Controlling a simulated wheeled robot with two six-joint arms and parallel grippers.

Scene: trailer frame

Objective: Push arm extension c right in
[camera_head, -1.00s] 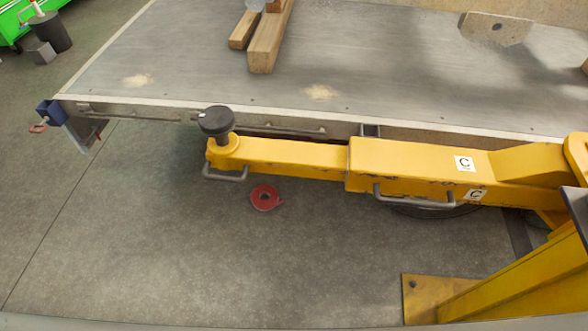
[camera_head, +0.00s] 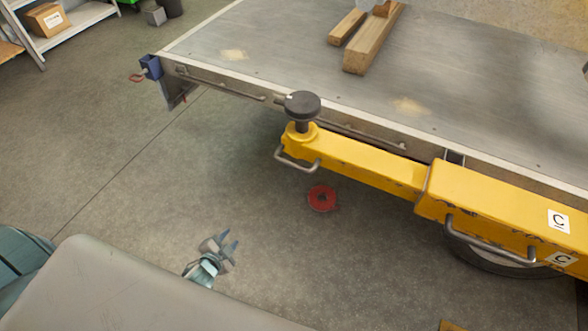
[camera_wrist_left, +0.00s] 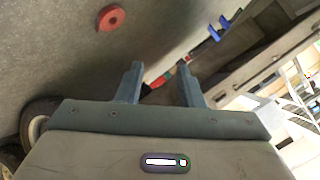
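The yellow arm extension C (camera_head: 365,165) sticks out to the left from its thicker yellow outer arm (camera_head: 500,205), which bears labels with the letter C. A black round pad (camera_head: 302,106) stands on the extension's free end, and a grey bar handle (camera_head: 298,163) sits on that end's near side. My left gripper (camera_head: 229,245) is low in the head view, left of and apart from the extension. Its two fingers also show spread with nothing between them in the left wrist view (camera_wrist_left: 160,85). My right gripper is not in view.
A red ring (camera_head: 321,198) lies on the floor below the extension; it also shows in the left wrist view (camera_wrist_left: 111,18). The grey trailer bed (camera_head: 300,50) with wooden beams (camera_head: 374,40) runs behind. Floor left of the extension is clear.

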